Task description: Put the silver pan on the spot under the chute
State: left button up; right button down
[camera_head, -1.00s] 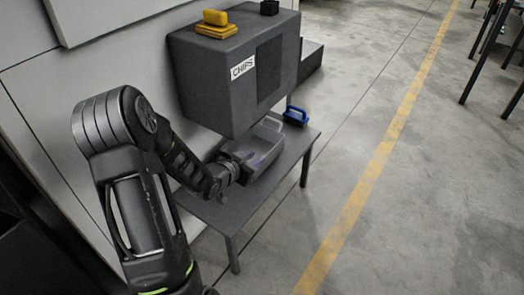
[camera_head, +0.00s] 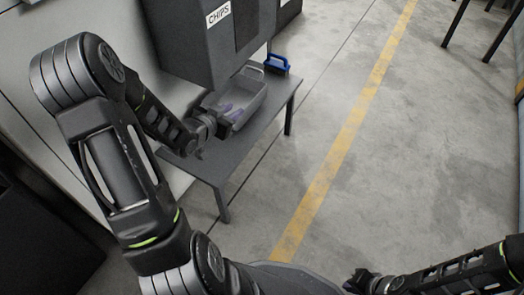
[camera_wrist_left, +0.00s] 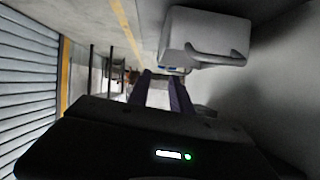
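The silver pan (camera_head: 257,99) is a light grey open tray with a handle at its far end, lying on the grey table (camera_head: 202,168) beneath and in front of the dark chute box (camera_head: 190,45) labelled CHIPS. My left gripper (camera_head: 233,109) is at the pan's near end, its purplish fingers over or inside the pan; contact cannot be told. In the left wrist view the fingers (camera_wrist_left: 160,90) stand apart with background between them, and the pan (camera_wrist_left: 205,35) shows at upper right. The spot is not distinguishable. My right gripper (camera_head: 362,281) is at the bottom, its fingers unclear.
A blue-handled item (camera_head: 276,64) stands at the table's far end, close to the pan. A light wall borders the table on the left. Open concrete floor with a yellow line (camera_head: 345,135) lies to the right. Dark table legs (camera_head: 497,35) stand at the upper right.

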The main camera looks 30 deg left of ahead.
pick_arm(q)
jog(key=s+d+f+n+g+h, duration=0.1)
jog(key=s+d+f+g+h, duration=0.15)
jog(key=d+f, duration=0.65)
jog(key=s+d+f+n+g+h, duration=0.1)
jog(key=d+f+g, duration=0.2)
jog(key=d+f, duration=0.55)
jog(key=s+d+f+g, duration=0.3)
jog(key=s+d, duration=0.5)
jog(key=s+d+f+g+h, duration=0.1)
jog(key=s+d+f+g, duration=0.2)
jog(key=s+d, duration=0.6)
jog(key=shift+n, duration=0.4)
jog(key=shift+a, duration=0.1)
